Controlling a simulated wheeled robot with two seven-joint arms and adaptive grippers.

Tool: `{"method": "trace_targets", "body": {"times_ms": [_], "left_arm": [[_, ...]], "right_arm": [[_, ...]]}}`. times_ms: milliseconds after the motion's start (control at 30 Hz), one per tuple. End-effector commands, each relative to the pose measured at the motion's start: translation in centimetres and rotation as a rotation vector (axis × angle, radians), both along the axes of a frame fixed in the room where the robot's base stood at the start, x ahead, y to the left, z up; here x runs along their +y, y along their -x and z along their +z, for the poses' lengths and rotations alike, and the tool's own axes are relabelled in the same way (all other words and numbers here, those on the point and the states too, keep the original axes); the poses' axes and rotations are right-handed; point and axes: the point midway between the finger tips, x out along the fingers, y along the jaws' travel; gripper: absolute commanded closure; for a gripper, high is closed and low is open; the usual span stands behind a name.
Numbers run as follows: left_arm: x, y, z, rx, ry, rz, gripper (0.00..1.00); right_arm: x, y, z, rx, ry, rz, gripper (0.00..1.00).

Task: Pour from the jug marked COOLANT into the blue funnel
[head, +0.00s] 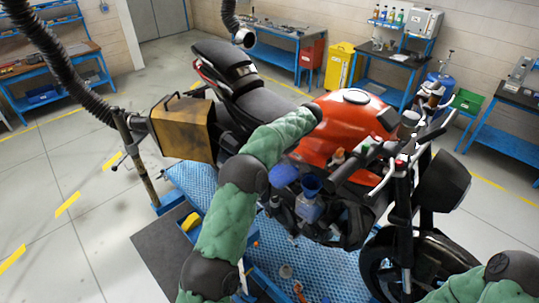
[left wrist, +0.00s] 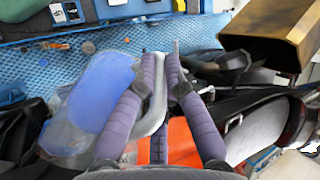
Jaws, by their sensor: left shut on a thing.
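A clear jug with blue liquid (left wrist: 100,95) fills the left of the left wrist view. My left gripper (left wrist: 163,66) is shut on its pale handle, one purple finger on each side. No marking is readable on the jug. In the head view, my left forearm crosses the motorcycle and hides the gripper. A blue patch (head: 284,174) beside the forearm looks like part of the jug. The blue funnel (head: 311,185) sits just right of it, above a clear bottle (head: 308,211). I cannot tell how far the jug is tilted. My right gripper is out of view.
The motorcycle's orange tank (head: 340,130), dark seat (head: 268,106) and handlebar (head: 405,160) crowd the area. A brown box (head: 182,130) stands left of the seat. A blue textured mat (head: 340,265) lies below with small loose parts. Workbenches line the walls.

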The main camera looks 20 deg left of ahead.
Motion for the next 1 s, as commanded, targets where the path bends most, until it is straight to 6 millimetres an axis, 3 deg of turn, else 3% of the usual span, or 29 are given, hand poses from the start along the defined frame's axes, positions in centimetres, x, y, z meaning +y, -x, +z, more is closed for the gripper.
{"method": "trace_targets", "body": {"times_ms": [267, 300, 633, 1000], "left_arm": [[0.0, -0.1, -2.5, -0.003, -0.001, 0.0, 1.0], [-0.4, -0.1, -1.6, 0.01, -0.037, -0.002, 1.0], [-0.2, -0.1, -1.6, 0.009, -0.041, 0.0, 1.0], [-0.5, -0.3, -1.1, 0.028, -0.09, -0.003, 1.0]], "right_arm": [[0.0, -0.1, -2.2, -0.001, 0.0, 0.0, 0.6], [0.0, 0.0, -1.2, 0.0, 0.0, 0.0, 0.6], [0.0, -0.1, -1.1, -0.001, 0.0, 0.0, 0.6], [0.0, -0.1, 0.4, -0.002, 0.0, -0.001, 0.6]]}}
